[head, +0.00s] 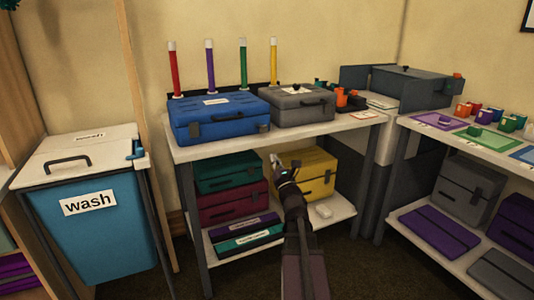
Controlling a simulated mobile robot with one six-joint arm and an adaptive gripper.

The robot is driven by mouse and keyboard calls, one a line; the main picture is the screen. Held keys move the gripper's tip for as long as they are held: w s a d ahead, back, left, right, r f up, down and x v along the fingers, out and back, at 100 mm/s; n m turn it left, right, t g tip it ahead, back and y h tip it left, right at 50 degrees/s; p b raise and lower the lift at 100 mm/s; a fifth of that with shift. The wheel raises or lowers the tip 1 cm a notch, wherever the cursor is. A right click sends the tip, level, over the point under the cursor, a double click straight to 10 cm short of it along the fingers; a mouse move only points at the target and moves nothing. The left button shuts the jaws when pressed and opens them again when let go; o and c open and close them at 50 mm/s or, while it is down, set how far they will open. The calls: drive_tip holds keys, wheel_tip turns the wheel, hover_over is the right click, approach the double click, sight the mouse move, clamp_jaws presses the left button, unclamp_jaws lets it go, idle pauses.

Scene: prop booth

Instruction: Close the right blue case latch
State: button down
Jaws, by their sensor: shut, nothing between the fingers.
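The blue case (217,104) lies on the upper shelf of the middle table, lid down, with a dark handle on its front. Its right latch (263,127) is a small dark piece near the front right corner; its left latch (194,130) is near the front left. Whether either latch is open or closed is too small to tell. My gripper (274,159) is shut and empty. In the picture it is below and slightly right of the right latch, in front of the lower shelf, apart from the case.
A grey case (295,98) stands right beside the blue case. Colored tubes stand behind them. Green, maroon and yellow (318,184) cases fill the lower shelf. A blue wash bin (105,240) stands left, and another table (440,128) with colored mats and cups stands right.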

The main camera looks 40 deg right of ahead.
sight(265, 139)
drive_tip(key=n, duration=0.1)
drive_tip(key=s+f+n+t+y+b, duration=0.1)
drive_tip(key=n, duration=0.1)
drive_tip(key=shift+s+d, duration=0.1)
drive_tip(key=shift+d, duration=0.1)
drive_tip(key=shift+p+x, duration=2.55)
drive_tip(key=shift+x, duration=2.45)
drive_tip(key=shift+a+r+p, duration=0.2)
drive_tip(key=shift+a+p, duration=0.1)
drive_tip(key=shift+p, duration=0.2)
